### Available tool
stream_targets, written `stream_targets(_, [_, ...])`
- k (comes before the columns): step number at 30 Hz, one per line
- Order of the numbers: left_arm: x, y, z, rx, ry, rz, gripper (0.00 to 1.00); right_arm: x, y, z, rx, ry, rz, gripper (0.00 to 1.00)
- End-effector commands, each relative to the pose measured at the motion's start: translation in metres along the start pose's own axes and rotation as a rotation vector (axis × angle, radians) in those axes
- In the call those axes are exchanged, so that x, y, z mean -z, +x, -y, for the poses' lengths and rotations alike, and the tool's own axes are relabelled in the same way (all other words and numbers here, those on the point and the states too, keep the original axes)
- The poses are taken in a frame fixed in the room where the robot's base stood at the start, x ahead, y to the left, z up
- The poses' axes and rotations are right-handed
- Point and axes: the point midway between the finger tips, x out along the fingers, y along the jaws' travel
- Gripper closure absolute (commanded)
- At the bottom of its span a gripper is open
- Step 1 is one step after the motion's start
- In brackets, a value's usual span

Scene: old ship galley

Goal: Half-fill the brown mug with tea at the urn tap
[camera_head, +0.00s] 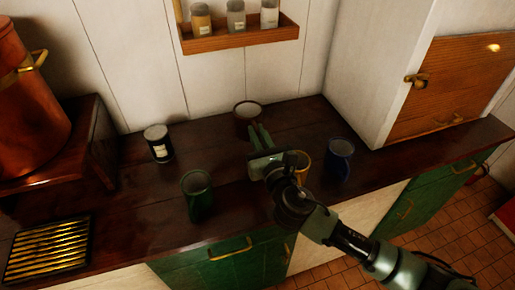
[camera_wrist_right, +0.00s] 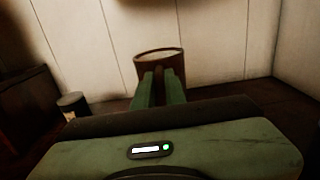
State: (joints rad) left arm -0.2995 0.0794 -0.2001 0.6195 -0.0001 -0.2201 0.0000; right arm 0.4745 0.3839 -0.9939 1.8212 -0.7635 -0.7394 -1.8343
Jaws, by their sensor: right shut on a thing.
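The brown mug (camera_head: 248,109) is at the back of the counter, upright as far as I can see. My right gripper (camera_head: 258,133) reaches to it from the front and is shut on it; the fingers hide part of its near side. In the right wrist view the mug (camera_wrist_right: 159,66) shows between and above the fingertips (camera_wrist_right: 160,80). I cannot tell whether it rests on the counter or is lifted. The copper urn (camera_head: 28,105) stands on a wooden stand at the left, with a brass handle; its tap is not visible. My left gripper is not in view.
A green mug (camera_head: 198,196), a yellow mug (camera_head: 302,167) and a blue mug (camera_head: 340,160) stand on the dark counter (camera_head: 130,225). A black labelled jar (camera_head: 158,144) stands between urn and brown mug. A brass drip grate (camera_head: 48,248) lies front left. A spice shelf (camera_head: 240,40) hangs above.

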Motion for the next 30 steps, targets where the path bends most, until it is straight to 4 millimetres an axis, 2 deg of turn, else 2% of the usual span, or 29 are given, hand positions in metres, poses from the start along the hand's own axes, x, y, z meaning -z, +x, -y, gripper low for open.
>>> stream_targets(1, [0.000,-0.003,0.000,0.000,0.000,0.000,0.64,-0.020,0.001,0.000,-0.002,0.001,0.008,1.00])
stream_targets(3, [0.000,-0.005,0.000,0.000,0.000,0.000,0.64,-0.037,0.000,-0.001,-0.003,0.000,0.007,1.00])
stream_targets(7, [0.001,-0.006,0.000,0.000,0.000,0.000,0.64,-0.060,0.000,-0.001,-0.002,-0.001,0.006,1.00])
stream_targets(12, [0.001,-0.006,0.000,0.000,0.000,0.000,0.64,-0.078,0.000,0.000,0.000,-0.001,0.004,1.00])
stream_targets(26, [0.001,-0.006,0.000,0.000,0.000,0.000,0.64,-0.081,-0.001,0.000,0.000,0.001,0.001,1.00])
stream_targets(30, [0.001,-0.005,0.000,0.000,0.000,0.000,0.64,-0.071,-0.015,0.006,0.011,0.004,-0.004,1.00])
